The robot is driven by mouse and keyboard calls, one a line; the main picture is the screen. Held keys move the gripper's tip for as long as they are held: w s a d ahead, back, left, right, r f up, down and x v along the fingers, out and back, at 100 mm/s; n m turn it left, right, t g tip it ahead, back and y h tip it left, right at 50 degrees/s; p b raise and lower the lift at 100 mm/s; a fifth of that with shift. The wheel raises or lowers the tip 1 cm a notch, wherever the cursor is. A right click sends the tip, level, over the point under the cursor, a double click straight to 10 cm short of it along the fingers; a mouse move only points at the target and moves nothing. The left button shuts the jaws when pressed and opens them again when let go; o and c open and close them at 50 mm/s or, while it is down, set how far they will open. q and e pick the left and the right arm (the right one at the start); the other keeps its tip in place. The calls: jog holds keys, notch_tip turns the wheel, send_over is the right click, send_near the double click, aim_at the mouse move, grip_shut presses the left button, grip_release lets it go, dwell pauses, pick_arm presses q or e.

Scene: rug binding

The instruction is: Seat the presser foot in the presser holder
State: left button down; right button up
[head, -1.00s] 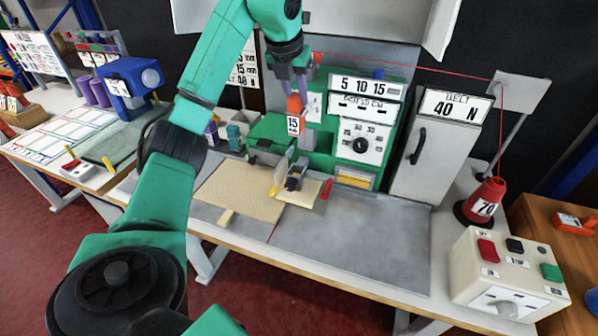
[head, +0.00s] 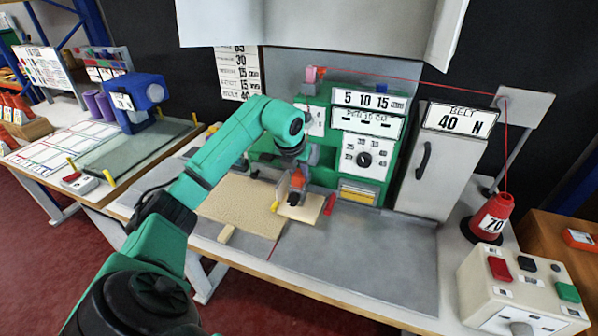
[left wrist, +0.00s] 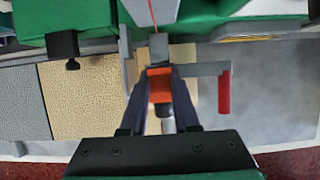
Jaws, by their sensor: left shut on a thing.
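My left gripper (head: 297,176) is shut on the orange presser foot (head: 296,184), low over the sewing machine's work area. In the left wrist view, the orange foot (left wrist: 160,84) sits between the two dark fingers of my gripper (left wrist: 159,76). A grey block (left wrist: 159,47), which looks like the presser holder, lies right at the foot's far end; I cannot tell whether the foot is inside it or only against it. In the head view my gripper mostly hides the holder. My right gripper is not in view.
A red lever handle (left wrist: 224,92) sticks out just right of the holder. A tan rug piece (head: 240,205) lies left of it. The green machine body (head: 323,150) stands close behind. The grey table mat (head: 370,245) at front right is clear.

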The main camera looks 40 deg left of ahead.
pick_arm(q)
jog(key=shift+f, duration=0.15)
jog(key=c, duration=0.7)
grip_release()
jog(key=shift+o, duration=0.2)
jog(key=shift+r, duration=0.25)
jog(key=v, duration=1.2)
